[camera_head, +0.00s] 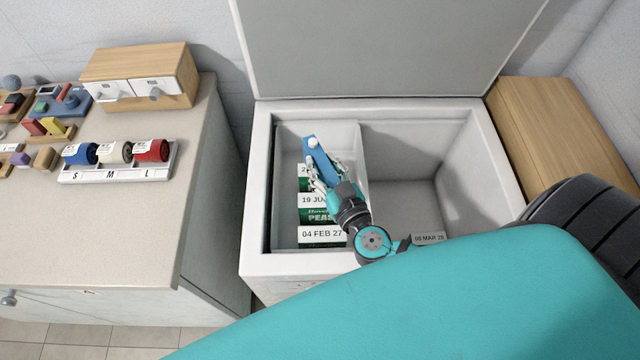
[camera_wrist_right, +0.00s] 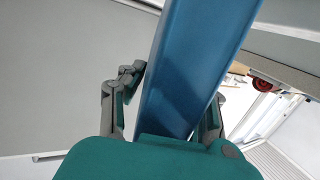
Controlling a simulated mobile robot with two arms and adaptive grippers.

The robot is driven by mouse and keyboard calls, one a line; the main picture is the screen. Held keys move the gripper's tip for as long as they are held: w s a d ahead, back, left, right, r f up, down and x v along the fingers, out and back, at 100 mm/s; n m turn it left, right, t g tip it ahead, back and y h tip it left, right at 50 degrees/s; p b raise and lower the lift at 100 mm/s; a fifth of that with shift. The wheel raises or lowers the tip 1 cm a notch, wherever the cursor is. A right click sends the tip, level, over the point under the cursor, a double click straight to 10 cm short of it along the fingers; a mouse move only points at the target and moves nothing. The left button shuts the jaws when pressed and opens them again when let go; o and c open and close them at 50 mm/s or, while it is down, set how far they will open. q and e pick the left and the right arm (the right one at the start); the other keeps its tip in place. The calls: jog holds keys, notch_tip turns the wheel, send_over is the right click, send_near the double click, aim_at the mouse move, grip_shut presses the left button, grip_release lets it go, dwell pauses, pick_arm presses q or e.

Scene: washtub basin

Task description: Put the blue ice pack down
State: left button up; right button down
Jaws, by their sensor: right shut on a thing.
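The blue ice pack (camera_head: 319,157) is a flat blue slab held up on edge over the left compartment of the white chest (camera_head: 258,200). My right gripper (camera_head: 324,172) is shut on it. In the right wrist view the ice pack (camera_wrist_right: 195,70) runs up between the two fingers of the right gripper (camera_wrist_right: 168,95). In the head view a pale round spot shows near its far end. I cannot tell whether the pack touches anything below. My left gripper is not in view.
Green boxes with date labels (camera_head: 320,215) stand in the left compartment. The right compartment (camera_head: 405,205) is mostly bare, with a labelled item (camera_head: 429,238) at its front. The lid (camera_head: 385,45) is raised. A counter (camera_head: 130,220) stands left, a wooden box (camera_head: 560,125) right.

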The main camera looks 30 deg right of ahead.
jog(key=shift+w+r, duration=0.2)
pick_arm(q)
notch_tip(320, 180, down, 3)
jog(key=b, duration=0.3)
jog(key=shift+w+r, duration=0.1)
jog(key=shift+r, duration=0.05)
pick_arm(e)
jog(key=w+d+f, duration=0.2)
jog(key=w+d, duration=0.1)
jog(key=w, duration=0.4)
jog(key=w+d+f, duration=0.3)
jog(key=w, duration=0.4)
jog(key=shift+d+f, duration=0.2)
jog(key=shift+d, duration=0.2)
jog(key=shift+f+b, duration=0.4)
jog(key=shift+b, duration=0.05)
jog(key=c, duration=1)
grip_release()
jog(key=shift+o, duration=0.4)
